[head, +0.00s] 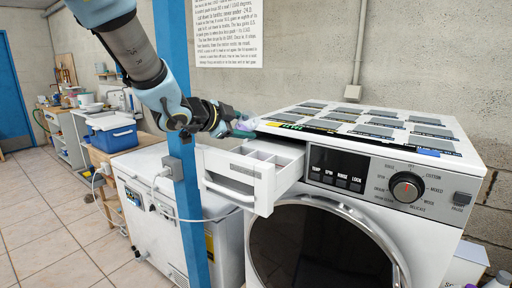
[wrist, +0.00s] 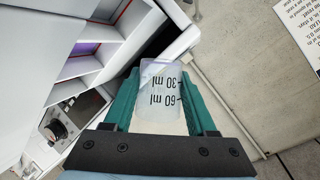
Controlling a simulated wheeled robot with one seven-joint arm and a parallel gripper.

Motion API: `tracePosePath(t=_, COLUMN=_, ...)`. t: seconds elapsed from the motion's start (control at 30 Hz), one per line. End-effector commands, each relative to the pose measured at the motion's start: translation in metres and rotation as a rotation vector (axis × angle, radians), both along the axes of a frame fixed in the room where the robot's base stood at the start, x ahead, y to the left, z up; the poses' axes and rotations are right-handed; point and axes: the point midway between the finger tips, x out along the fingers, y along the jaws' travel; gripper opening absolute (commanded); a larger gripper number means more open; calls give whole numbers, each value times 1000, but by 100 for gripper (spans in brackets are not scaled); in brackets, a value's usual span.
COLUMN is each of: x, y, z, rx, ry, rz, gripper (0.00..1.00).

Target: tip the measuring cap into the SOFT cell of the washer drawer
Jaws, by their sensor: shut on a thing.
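The measuring cap (wrist: 160,80) is clear, with 30 ml and 60 ml marks. My gripper (wrist: 162,92) is shut on it, with a green finger on each side. In the head view my gripper (head: 230,119) is above the back of the open washer drawer (head: 238,184), beside the washer top, and the cap shows as a small pale shape (head: 243,131). The drawer's divided cells (wrist: 90,65) lie to the left of the cap in the wrist view, one with a purple patch. No SOFT label is readable. I cannot tell how full or how tilted the cap is.
The washer (head: 375,190) has several grey cards on its top. A blue post (head: 183,130) stands close left of the drawer, in front of a white machine (head: 150,195). A blue cooler (head: 112,134) is farther back. The tiled floor at left is clear.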

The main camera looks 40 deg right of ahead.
Motion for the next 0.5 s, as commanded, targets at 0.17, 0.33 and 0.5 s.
tracePosePath(t=0.17, x=4, y=0, z=8, rx=-1, ry=117, rz=-1, gripper=0)
tracePosePath(t=0.33, x=12, y=0, z=4, rx=1, ry=224, rz=3, gripper=0)
tracePosePath(t=0.5, x=21, y=0, z=4, rx=1, ry=329, rz=0, gripper=0)
